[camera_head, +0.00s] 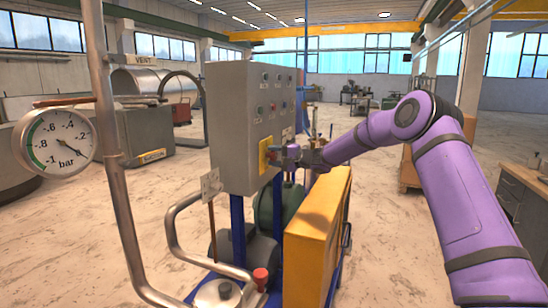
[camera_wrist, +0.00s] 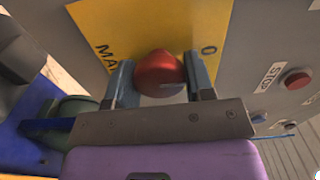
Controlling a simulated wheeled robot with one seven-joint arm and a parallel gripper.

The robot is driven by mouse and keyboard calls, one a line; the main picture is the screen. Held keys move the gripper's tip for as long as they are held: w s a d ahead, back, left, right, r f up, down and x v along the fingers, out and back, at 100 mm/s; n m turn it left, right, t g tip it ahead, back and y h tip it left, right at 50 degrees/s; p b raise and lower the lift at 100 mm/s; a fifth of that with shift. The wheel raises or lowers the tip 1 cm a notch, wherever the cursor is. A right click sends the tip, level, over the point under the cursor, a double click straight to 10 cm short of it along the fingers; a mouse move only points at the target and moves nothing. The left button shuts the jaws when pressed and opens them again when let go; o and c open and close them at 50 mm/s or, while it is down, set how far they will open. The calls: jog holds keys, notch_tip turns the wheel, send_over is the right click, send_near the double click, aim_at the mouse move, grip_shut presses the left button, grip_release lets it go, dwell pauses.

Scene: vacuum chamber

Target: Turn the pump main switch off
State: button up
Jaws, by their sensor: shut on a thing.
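The pump main switch is a red knob (camera_wrist: 160,74) on a yellow plate (camera_wrist: 122,22) marked "MA..." and "0" in the wrist view. In the head view the yellow plate (camera_head: 264,156) is low on the side of the grey control box (camera_head: 232,118). My gripper (camera_wrist: 158,82) has one finger on each side of the red knob and is shut on it. In the head view my gripper (camera_head: 279,155) reaches the plate from the right and hides most of the knob. The knob's pointing direction cannot be told.
A red button (camera_wrist: 297,79) labelled STOP sits right of the switch in the wrist view. An orange-yellow cabinet (camera_head: 318,225) stands below my arm. A pressure gauge (camera_head: 56,142) and steel pipes (camera_head: 122,190) are at left. Open floor (camera_head: 392,235) lies right of the cabinet.

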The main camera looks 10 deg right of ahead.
jog(key=o, duration=0.9)
jog(key=shift+d, duration=0.1)
jog(key=v, duration=1)
jog(key=shift+s+d, duration=0.25)
jog(key=shift+d, duration=0.05)
jog(key=shift+a, duration=0.1)
jog(key=s+a+r+n+g+h, duration=0.2)
jog(key=s+a+r, duration=0.15)
jog(key=s, duration=0.45)
jog(key=s+a+r+n+g+h, duration=0.2)
jog(key=s+a+g, duration=0.15)
jog(key=s, duration=0.45)
jog(key=s+a+r+n+g+h, duration=0.2)
jog(key=s+a+r, duration=0.15)
jog(key=s, duration=0.45)
jog(key=s+d+h, duration=0.3)
jog(key=s, duration=0.7)
jog(key=s+d+f+t+h, duration=0.1)
jog(key=s+d+h, duration=0.1)
jog(key=s, duration=0.9)
jog(key=s+d+n+t+h, duration=0.1)
jog(key=s+d+h, duration=0.2)
jog(key=s, duration=0.8)
jog(key=shift+d+f+h, duration=0.2)
jog(key=shift+d+h, duration=0.1)
jog(key=shift+d, duration=0.1)
